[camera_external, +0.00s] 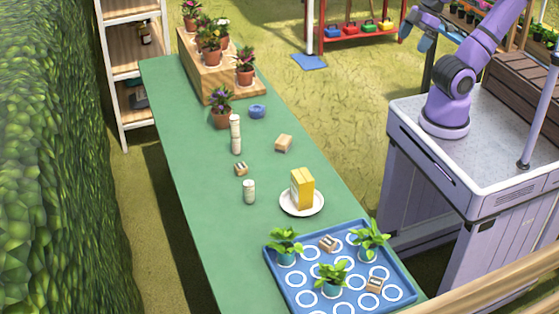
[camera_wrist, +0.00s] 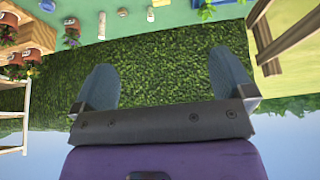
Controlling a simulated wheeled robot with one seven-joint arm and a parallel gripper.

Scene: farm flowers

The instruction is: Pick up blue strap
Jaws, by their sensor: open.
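The blue strap (camera_external: 257,111) looks like a small coiled blue roll lying on the green table, right of a potted purple flower. A blue piece that looks like it shows at the top left edge of the wrist view (camera_wrist: 47,5). My gripper (camera_external: 424,36) is raised at the top right of the external view, beyond the table's right side and far from the strap. In the wrist view my gripper (camera_wrist: 160,60) has its two blue-grey fingers wide apart with nothing between them.
The green table (camera_external: 190,165) holds a wooden step with potted flowers, a potted purple flower (camera_external: 221,108), white cylinders (camera_external: 236,135), small wooden blocks (camera_external: 284,143), a yellow box (camera_external: 302,188) on a white plate, and a blue tray (camera_external: 300,285) with plants. The strap's surroundings are fairly clear.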

